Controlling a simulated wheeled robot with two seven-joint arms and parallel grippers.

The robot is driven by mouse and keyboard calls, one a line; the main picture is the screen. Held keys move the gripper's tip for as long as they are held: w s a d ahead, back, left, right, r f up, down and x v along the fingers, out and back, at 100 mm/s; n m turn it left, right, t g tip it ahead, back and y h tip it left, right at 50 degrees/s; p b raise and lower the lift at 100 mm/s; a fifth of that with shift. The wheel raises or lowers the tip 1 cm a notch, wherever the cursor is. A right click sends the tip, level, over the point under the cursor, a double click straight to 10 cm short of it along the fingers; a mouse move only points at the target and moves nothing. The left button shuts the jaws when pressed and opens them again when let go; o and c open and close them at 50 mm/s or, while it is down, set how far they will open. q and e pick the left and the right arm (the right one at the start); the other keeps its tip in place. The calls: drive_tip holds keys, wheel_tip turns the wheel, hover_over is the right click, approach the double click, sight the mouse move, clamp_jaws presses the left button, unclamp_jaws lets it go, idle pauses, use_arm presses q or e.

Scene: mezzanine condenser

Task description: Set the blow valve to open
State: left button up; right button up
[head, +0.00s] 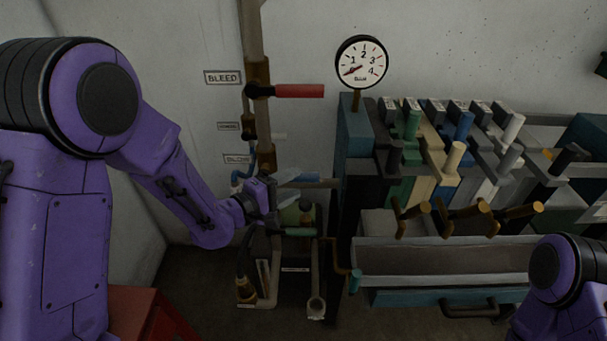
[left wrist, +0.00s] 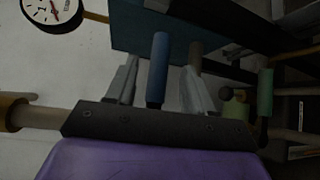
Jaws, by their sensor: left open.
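On the pipe stack, a lever with a blue grip (head: 304,178) points right, roughly level, beside the lowest label (head: 237,159), whose small text is hard to read but looks like the blow label. My left gripper (head: 287,178) is at this lever and hides part of it and its valve body. In the left wrist view my left gripper (left wrist: 159,88) is open, and the blue grip (left wrist: 159,62) stands between its two pale fingers, with gaps on both sides. My right gripper is out of view.
Above, the bleed valve's red lever (head: 299,91) points right. A dial gauge (head: 361,62) tops a blue post. A rack of coloured levers (head: 455,155) stands to the right, above a trough (head: 440,258). A green-gripped lever (left wrist: 265,95) lies near my left gripper.

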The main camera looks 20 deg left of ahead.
sight(302, 180)
use_arm(q)
drive_tip(key=p+x, duration=0.1)
drive_tip(key=x, duration=0.4)
drive_tip(key=shift+w+d, duration=0.1)
drive_tip(key=shift+w, duration=0.1)
clamp_jaws()
